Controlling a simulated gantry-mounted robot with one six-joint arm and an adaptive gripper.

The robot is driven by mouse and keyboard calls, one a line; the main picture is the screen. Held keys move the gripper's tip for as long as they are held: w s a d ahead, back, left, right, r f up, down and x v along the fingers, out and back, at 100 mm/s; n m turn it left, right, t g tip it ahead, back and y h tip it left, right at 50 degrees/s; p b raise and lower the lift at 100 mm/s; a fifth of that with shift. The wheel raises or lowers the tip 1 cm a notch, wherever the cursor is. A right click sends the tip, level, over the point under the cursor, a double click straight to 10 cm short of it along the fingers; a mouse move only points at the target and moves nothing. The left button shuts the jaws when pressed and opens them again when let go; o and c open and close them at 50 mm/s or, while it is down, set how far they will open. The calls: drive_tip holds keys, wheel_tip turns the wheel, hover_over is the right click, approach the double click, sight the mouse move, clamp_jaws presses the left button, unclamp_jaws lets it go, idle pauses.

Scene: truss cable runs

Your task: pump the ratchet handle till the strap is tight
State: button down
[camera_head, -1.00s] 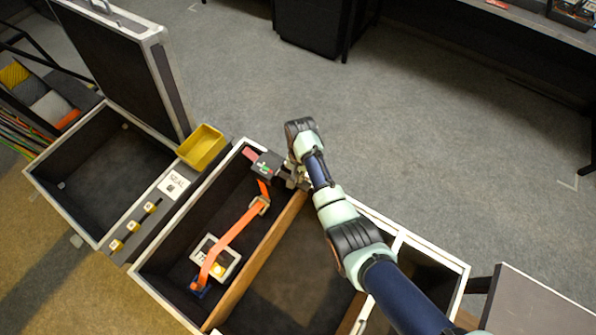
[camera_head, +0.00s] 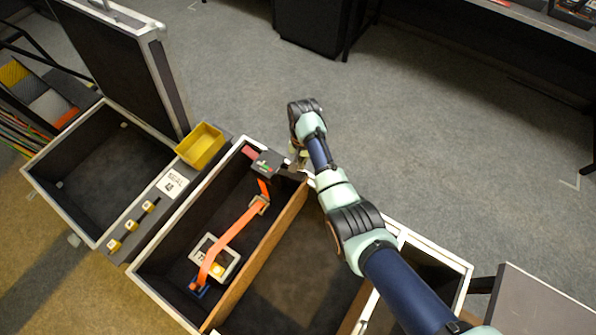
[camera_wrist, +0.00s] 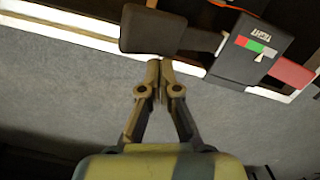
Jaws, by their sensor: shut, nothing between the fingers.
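The orange strap (camera_head: 236,239) runs through the dark compartment of the open case, over a framed pale item (camera_head: 231,264), to a blue end piece (camera_head: 198,287). A buckle (camera_head: 259,204) sits on it near the top. A dark box with a red and green gauge (camera_head: 267,163) stands at the compartment's upper end; the gauge box also shows in the wrist view (camera_wrist: 251,50). A dark rounded pad (camera_wrist: 152,29), seemingly the ratchet handle's end, juts beside it. My gripper (camera_wrist: 160,66) is shut and empty, its fingertips just below the pad; contact cannot be told.
A wooden divider (camera_head: 257,262) separates the strap compartment from an empty one. A yellow bin (camera_head: 200,145) stands on the case edge left of the gauge. A lidded open case (camera_head: 103,172) lies at left.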

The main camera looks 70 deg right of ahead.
sight(298, 174)
wheel_tip(298, 174, up, 6)
drive_tip(key=shift+d, duration=0.3)
drive_tip(key=shift+r, duration=0.15)
idle(0.5)
drive_tip(key=r+p, duration=0.1)
drive_tip(key=p, duration=0.3)
drive_tip(key=a+r+y+p, duration=0.1)
drive_tip(key=p, duration=0.4)
drive_tip(key=shift+s+a+r+y, duration=0.1)
drive_tip(key=shift+a+r+y, duration=0.15)
drive_tip(key=shift+a+y, duration=0.05)
drive_tip(key=shift+f, duration=0.1)
drive_tip(key=b+x, duration=0.4)
drive_tip(key=x, duration=0.2)
drive_tip(key=shift+a+f, duration=0.1)
drive_tip(key=shift+f, duration=0.3)
